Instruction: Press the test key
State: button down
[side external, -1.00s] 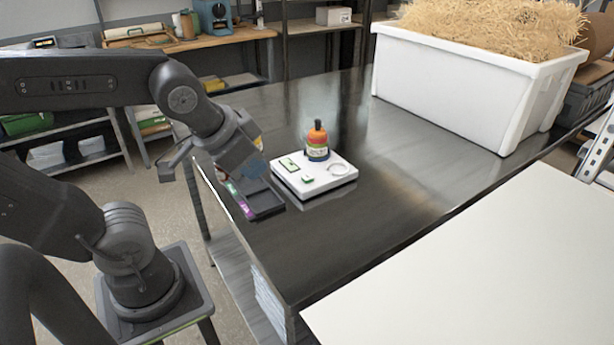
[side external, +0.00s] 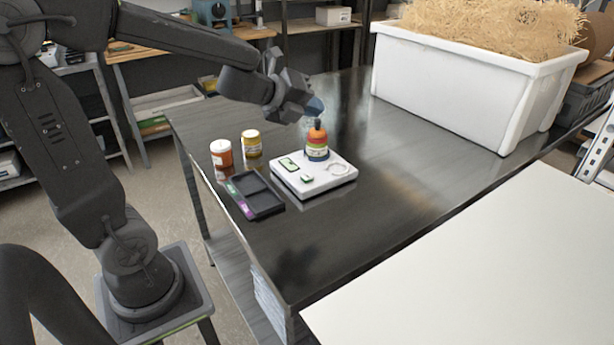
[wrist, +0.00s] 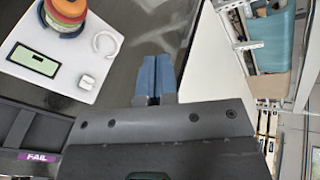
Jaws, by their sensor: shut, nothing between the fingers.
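The white test device (side external: 290,186) lies flat on the dark table. It has a green-edged display (side external: 289,164), a small pale key (side external: 307,178) near its front edge and a pale ring (side external: 338,168). In the wrist view the key (wrist: 87,82) shows between the display (wrist: 33,60) and the ring (wrist: 105,44). An orange bottle (side external: 317,140) with a dark top and a green band stands on the device. My gripper (side external: 316,106) is raised above and behind the bottle, apart from the key. Its blue fingers (wrist: 155,78) are shut and empty.
A black two-part tray (side external: 263,203) with a purple FAIL label (wrist: 39,158) lies left of the device. An orange-and-white jar (side external: 222,155) and a yellow jar (side external: 251,144) stand behind it. A white bin (side external: 450,90) of straw stands at the back right. The table right of the device is clear.

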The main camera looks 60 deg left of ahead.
aim_at(305, 175)
jog(key=shift+s+a+f+m+g+h, duration=0.15)
jog(key=shift+a+f+m+g+h, duration=0.2)
jog(key=shift+f+m+g, duration=0.45)
jog(key=shift+s+a+f+m+g+h, duration=0.1)
jog(key=shift+a+f+m+g+h, duration=0.3)
jog(key=shift+f+m, duration=0.7)
jog(key=shift+s+a+f+m+g+h, duration=0.15)
jog(key=shift+f+m+g+h, duration=0.2)
jog(key=shift+f+m+g, duration=0.65)
jog(key=shift+r+t, duration=0.3)
jog(key=shift+r, duration=0.1)
jog(key=shift+f, duration=4.4)
jog(key=shift+f, duration=0.1)
jog(key=shift+f, duration=0.3)
jog(key=shift+f, duration=0.45)
jog(key=shift+r, duration=0.15)
jog(key=shift+r+m, duration=0.3)
jog(key=shift+r, duration=0.45)
